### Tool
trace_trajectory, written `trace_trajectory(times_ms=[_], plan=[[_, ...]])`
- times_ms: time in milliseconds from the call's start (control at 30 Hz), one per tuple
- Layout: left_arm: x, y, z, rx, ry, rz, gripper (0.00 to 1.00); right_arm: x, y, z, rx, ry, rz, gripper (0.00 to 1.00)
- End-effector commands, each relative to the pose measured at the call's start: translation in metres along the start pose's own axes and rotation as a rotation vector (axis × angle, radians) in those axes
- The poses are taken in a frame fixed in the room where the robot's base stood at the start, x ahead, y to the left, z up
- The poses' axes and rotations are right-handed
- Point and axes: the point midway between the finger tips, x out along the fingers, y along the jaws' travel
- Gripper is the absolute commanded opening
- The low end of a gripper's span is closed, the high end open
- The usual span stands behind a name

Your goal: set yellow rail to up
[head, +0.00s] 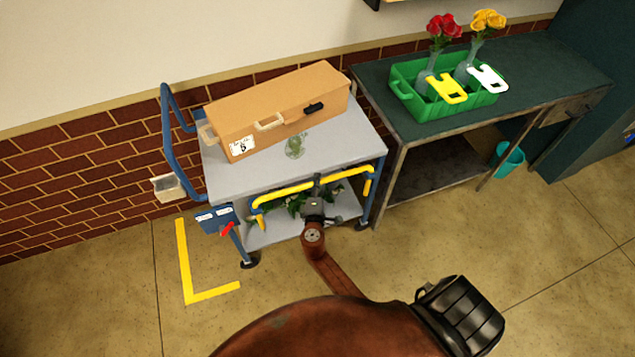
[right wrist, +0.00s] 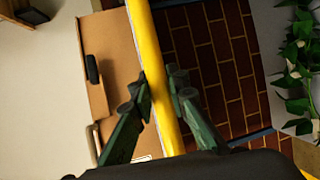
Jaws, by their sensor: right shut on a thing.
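The yellow rail (head: 286,192) runs across the front of the blue-framed cart (head: 225,181), just below the front edge of its grey top in the picture. Its ends bend down at both sides. My right gripper (head: 317,184) is shut on the rail near its middle. In the right wrist view the rail (right wrist: 148,48) passes between the two fingers of the gripper (right wrist: 162,95). My left gripper is in neither view.
On the cart stand a cardboard box (head: 285,100) and a small glass vase (head: 295,146); leaves lie on its lower shelf. A blue panel (head: 215,218) with a red lever (head: 227,229) is at its left front. A workbench (head: 545,75) holding a green crate (head: 404,92) stands right.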

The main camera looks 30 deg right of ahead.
Motion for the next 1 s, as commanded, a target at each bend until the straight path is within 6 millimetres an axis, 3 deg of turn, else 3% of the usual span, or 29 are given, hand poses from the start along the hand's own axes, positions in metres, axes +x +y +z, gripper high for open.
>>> trace_trajectory(times_ms=[533,1000], plan=[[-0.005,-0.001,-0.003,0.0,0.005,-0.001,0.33,-0.001,0.006,0.0,0.001,0.0,0.001,0.0],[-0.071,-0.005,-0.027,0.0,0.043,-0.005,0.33,-0.019,0.104,0.007,0.004,0.0,0.008,0.0]])
